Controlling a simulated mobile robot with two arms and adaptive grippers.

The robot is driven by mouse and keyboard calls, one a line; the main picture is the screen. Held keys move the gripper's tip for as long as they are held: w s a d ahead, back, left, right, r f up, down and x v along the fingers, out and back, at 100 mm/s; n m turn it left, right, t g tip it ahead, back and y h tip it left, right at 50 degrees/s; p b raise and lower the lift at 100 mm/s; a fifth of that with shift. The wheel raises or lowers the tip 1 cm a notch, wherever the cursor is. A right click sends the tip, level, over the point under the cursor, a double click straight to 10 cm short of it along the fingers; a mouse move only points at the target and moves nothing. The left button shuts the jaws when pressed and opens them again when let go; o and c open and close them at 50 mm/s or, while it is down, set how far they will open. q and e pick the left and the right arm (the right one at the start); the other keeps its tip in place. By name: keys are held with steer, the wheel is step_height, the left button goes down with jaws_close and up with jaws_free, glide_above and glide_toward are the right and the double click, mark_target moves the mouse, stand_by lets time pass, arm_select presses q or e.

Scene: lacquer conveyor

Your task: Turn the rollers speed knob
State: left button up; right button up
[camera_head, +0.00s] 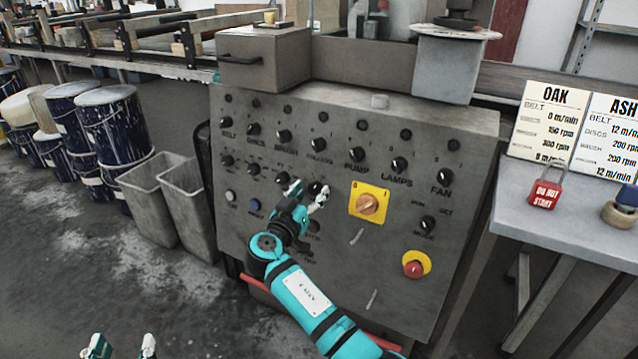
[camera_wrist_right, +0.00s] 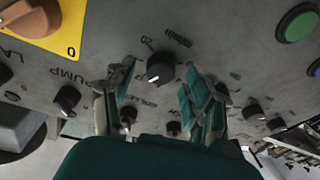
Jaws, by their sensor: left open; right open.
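The control panel (camera_head: 400,130) stands in the middle of the head view. The dark round knob below the ROLLERS label (camera_head: 317,188) is partly hidden by my right gripper. In the right wrist view this knob (camera_wrist_right: 160,68) has small scale markings beside it. It lies between the spread fingertips of my right gripper (camera_wrist_right: 158,80), with a visible gap on both sides. The right gripper (camera_head: 308,191) is open in front of the panel. I cannot tell whether its tips reach the panel face. My left gripper (camera_head: 120,347) is open and empty at the bottom left, far from the panel.
Other knobs surround it, including PUMP (camera_head: 361,155) and a yellow-plated switch (camera_head: 368,203). A red emergency button (camera_head: 414,265) is lower right. Grey bins (camera_head: 150,200) and blue drums (camera_head: 108,130) stand left. A side table (camera_head: 560,222) with a red padlock (camera_head: 545,192) is right.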

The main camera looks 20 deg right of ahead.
arm_select(q)
steer(key=shift+w+d+f, duration=0.15)
steer(key=shift+f, duration=0.1)
arm_select(e)
steer(key=shift+w+d, duration=0.1)
steer(key=shift+c, duration=0.3)
jaws_close()
steer(key=shift+r, duration=0.1)
steer(key=n+y+p, duration=0.1)
steer(key=n+p, duration=0.2)
steer(key=n, duration=0.1)
steer(key=shift+r, duration=0.15)
steer(key=n+p, duration=0.2)
steer(key=n, duration=0.1)
steer(key=shift+n+y, duration=0.3)
steer(key=shift+y, duration=0.1)
arm_select(q)
steer(key=s+a+f+g+y, duration=0.2)
steer(key=s+a+f+g, duration=0.1)
steer(key=s+f+g, duration=0.4)
steer(key=s+a+f+g+y, duration=0.1)
steer(key=s+a+f+g, duration=0.2)
steer(key=s+f+g, duration=0.4)
steer(key=shift+s+a+f+n+y+p, duration=0.3)
steer(key=shift+s+n+y, duration=0.1)
steer(key=shift+s, duration=0.85)
